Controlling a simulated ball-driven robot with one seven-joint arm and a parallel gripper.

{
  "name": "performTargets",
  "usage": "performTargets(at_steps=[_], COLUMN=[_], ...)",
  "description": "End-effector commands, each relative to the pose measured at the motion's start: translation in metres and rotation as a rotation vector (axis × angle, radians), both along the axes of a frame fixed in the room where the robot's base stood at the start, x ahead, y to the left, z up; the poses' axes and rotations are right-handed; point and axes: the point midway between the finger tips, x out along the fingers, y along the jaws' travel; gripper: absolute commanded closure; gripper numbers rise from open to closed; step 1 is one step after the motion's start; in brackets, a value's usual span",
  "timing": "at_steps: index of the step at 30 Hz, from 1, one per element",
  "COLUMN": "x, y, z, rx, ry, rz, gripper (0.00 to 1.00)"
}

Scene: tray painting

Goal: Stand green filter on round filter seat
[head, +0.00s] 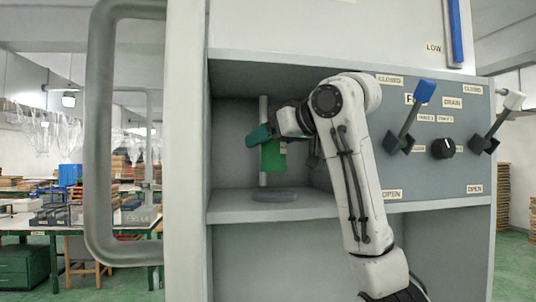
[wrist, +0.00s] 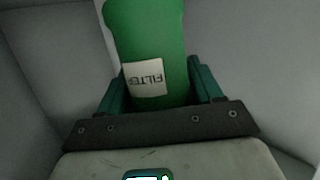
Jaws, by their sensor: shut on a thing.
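The green filter (head: 273,155) is held in the cabinet recess, above the round filter seat (head: 274,196). The seat is a low dark disc on the recess floor. A gap shows between the filter's lower end and the seat. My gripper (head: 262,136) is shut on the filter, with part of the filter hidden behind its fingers. In the wrist view the green filter (wrist: 150,40), with a white FILTER label, stands between the two teal fingers of my gripper (wrist: 155,85). The seat is not visible in the wrist view.
A pale vertical pipe (head: 263,115) runs behind the filter in the recess. The recess shelf (head: 235,207) has free room around the seat. To the right is a panel with a blue-handled lever (head: 414,108), a black knob (head: 442,148) and a white-handled lever (head: 500,118).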

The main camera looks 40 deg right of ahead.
Motion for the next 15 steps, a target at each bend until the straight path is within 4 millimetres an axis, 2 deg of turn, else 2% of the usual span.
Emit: performTargets(at_steps=[5,11,15], x=[0.0,-0.001,0.002], y=[0.0,0.0,-0.002], z=[-0.01,-0.034,-0.04], rx=[0.001,0.001,0.001], ry=[-0.001,0.001,0.0], rz=[0.0,0.001,0.0], gripper=[0.7,0.7,0.7])
